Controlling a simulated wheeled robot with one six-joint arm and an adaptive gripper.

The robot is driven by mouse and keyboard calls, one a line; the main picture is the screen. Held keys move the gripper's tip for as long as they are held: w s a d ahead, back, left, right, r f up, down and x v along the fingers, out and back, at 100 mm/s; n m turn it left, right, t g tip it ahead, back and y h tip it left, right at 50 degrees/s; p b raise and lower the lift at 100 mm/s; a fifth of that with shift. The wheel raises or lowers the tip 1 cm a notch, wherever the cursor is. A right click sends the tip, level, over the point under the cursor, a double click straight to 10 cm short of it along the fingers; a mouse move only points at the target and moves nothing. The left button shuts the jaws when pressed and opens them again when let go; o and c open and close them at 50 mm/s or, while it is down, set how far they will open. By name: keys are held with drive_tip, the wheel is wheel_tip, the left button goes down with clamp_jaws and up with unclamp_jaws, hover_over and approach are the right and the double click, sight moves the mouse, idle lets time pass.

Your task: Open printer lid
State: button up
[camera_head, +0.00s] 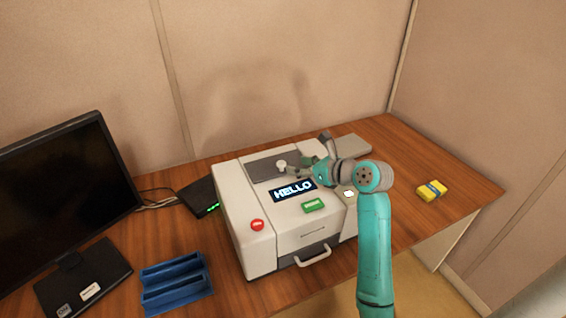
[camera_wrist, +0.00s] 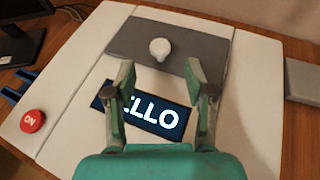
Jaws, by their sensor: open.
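The printer (camera_head: 247,222) is a white box on the wooden desk, with a dark display reading HELLO (camera_head: 293,191), a red button (camera_head: 257,225), a green button (camera_head: 314,206) and a front handle (camera_head: 313,257). Its grey lid (camera_head: 262,170) lies flat on top and carries a white round knob (camera_head: 281,164). The lid (camera_wrist: 130,38) and knob (camera_wrist: 160,49) also show in the wrist view. My gripper (camera_wrist: 162,75) is open and empty above the printer top, its fingers on either side of the view with the knob beyond and between them, apart from it.
A monitor (camera_head: 66,185) and a blue tray (camera_head: 176,284) stand at the left. A black box with green lights (camera_head: 203,197) is behind the printer's left side. A grey flat object (camera_head: 350,146) and a yellow block (camera_head: 432,190) lie at right, with bare desk around the block.

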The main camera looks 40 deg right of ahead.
sight(282, 163)
drive_tip(key=x, duration=0.7)
clamp_jaws()
